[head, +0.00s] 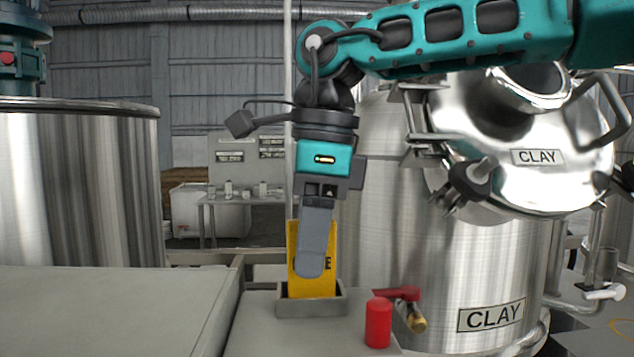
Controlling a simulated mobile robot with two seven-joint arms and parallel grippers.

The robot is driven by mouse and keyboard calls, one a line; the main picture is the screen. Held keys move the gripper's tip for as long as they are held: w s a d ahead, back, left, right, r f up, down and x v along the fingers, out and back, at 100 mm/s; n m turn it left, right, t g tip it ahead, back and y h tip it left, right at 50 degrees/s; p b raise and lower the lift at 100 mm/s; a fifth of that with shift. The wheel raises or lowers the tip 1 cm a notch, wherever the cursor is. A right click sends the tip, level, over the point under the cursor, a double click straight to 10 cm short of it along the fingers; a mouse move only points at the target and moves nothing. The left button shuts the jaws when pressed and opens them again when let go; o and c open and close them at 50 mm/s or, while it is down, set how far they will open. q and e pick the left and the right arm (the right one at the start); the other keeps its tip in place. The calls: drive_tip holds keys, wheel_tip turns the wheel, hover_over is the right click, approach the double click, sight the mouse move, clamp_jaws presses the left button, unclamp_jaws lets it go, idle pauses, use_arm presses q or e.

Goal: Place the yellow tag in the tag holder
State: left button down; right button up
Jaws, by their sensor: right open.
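The yellow tag (312,288) stands upright with its lower edge inside the grey tag holder (311,307), a shallow box on the grey surface. Part of a dark letter shows on the tag's right side. My right gripper (311,266) reaches down from above, its arm coming in from the right. Its near finger lies in front of the tag and hides the tag's middle. The jaws are open around the tag; the far finger is hidden. My left gripper is not in view.
A red cylinder (378,322) and a red-handled valve (402,293) are close to the holder's right. A steel tank labelled CLAY (491,316), with a raised lid, stands at the right. Another steel tank (80,185) is at the left. The grey top (110,305) at lower left is clear.

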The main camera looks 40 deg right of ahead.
drive_tip(key=r, duration=0.7)
drive_tip(key=d+r, duration=0.1)
drive_tip(key=r, duration=0.2)
drive_tip(key=shift+s+r, duration=0.15)
drive_tip(key=shift+s, duration=0.2)
